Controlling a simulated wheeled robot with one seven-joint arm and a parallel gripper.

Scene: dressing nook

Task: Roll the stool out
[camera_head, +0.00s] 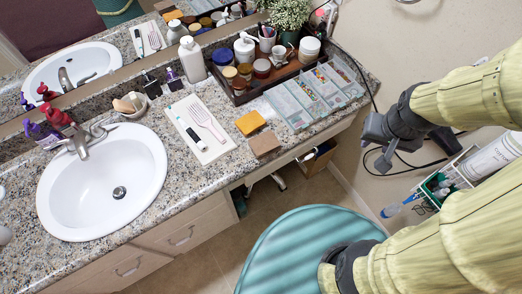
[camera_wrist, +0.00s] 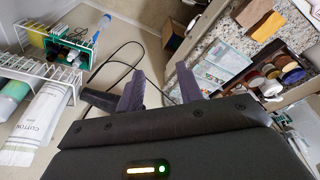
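The stool has a round, teal, ribbed seat (camera_head: 285,250). It is at the bottom of the head view, on the tiled floor in front of the counter, and my arm covers part of its right side. A small pale foot or caster shows under the counter behind it; I cannot tell if it belongs to the stool. My gripper (camera_head: 376,143) is up and to the right of the seat, apart from it, near the counter's right end. In the wrist view its two fingers (camera_wrist: 160,90) stand apart with nothing between them. The stool is not recognisable in the wrist view.
The granite counter (camera_head: 190,200) holds a sink (camera_head: 105,190), a wooden tray of jars, and clear organisers (camera_head: 312,98). A wire rack (camera_head: 445,185) with bottles is on the right wall. A black cable hangs near my gripper. An open wooden box (camera_head: 318,158) is under the counter.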

